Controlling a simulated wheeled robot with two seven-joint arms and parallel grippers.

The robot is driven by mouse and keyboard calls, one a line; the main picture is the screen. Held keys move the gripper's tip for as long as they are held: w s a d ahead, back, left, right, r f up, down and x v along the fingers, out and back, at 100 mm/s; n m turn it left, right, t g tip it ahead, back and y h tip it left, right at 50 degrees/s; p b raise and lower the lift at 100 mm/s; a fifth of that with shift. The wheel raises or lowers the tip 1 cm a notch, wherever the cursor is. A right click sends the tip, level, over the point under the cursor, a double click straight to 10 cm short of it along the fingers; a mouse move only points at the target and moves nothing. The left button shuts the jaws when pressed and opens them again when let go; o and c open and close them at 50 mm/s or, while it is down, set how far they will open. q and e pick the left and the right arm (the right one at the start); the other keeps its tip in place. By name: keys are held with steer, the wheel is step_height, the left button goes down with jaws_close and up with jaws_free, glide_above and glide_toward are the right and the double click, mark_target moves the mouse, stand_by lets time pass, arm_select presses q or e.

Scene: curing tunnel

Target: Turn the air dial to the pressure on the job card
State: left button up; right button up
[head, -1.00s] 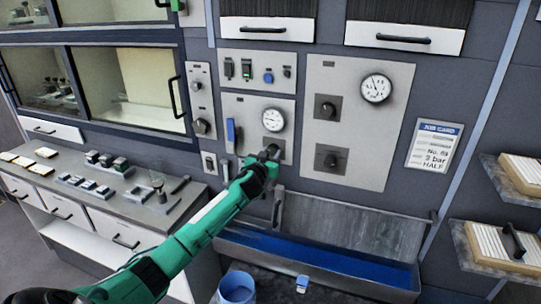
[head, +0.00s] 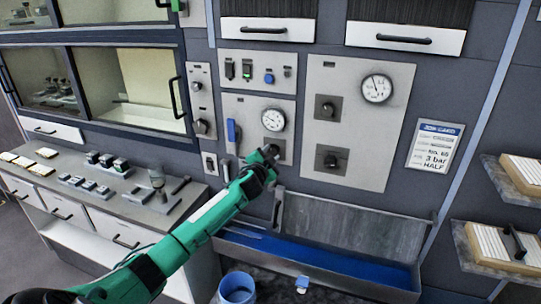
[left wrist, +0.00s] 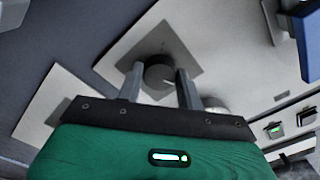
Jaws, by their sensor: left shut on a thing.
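My left gripper (head: 269,155) is shut on this knob, below the smaller white gauge (head: 273,120) on the left panel. In the head view the gripper mostly covers the knob. The gauge needle points left and slightly up; its numbers are too small to read. The job card (head: 435,147) on the wall at the right reads "3 bar" and "HALF". My right gripper is not in view.
A second panel to the right holds a larger gauge (head: 376,88) and two dark knobs (head: 326,108). A blue lever (head: 233,131) is left of the smaller gauge. Below are a trough (head: 330,270) with a blue bottom and a blue bucket (head: 237,288).

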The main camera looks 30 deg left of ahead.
arm_select(q)
steer(key=m, duration=0.4)
steer(key=shift+r+m, duration=0.1)
steer(key=shift+m, duration=0.2)
steer(key=m+p, duration=0.1)
steer(key=m, duration=0.3)
steer(key=shift+m, duration=0.8)
steer(key=o, duration=0.9)
steer(key=shift+o, duration=0.4)
